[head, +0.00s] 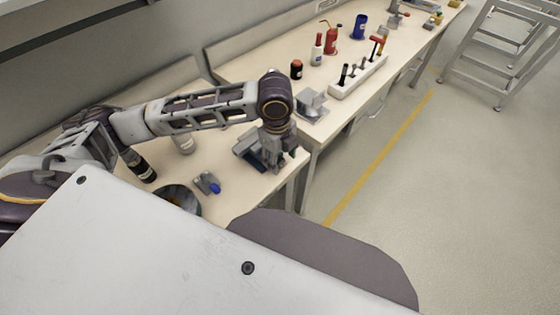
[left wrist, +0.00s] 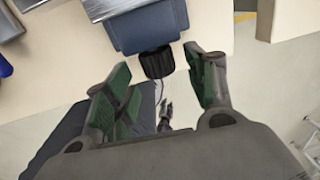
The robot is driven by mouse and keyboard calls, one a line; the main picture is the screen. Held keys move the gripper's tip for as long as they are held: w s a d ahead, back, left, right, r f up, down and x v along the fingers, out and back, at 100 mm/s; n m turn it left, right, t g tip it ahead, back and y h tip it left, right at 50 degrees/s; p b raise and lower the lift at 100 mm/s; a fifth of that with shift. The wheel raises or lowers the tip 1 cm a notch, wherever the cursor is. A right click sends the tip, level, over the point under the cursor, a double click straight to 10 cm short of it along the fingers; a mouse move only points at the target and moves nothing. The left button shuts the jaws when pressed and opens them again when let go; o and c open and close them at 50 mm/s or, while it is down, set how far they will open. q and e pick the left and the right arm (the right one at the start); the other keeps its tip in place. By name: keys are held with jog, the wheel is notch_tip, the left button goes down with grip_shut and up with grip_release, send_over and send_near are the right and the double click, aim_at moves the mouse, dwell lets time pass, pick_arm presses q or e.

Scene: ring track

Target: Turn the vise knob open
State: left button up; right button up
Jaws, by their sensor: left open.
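The vise (head: 247,148) is a blue-grey block near the front edge of the near bench, partly hidden by my left gripper (head: 276,158). In the left wrist view the blue vise body (left wrist: 145,27) is at the top, with its ribbed black knob (left wrist: 158,62) sticking out past the bench edge. My left gripper is open and points at the knob. Its green-padded fingers show left and right of the knob, with visible gaps to it. I cannot tell how deep the knob sits between them. The knob is not clear in the head view. My right gripper is not in view.
A black bottle (head: 138,165), a pale bottle (head: 183,143) and a small blue-ended metal thing (head: 208,184) stand on the near bench. A grey metal device (head: 311,104) and a white tool rack (head: 358,77) are on the farther bench.

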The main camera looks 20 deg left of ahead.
pick_arm(q)
notch_tip(320, 180, down, 2)
jog(key=shift+f, duration=0.1)
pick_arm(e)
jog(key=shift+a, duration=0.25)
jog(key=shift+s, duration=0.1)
pick_arm(q)
jog(key=c, duration=0.9)
jog(key=shift+c, duration=0.7)
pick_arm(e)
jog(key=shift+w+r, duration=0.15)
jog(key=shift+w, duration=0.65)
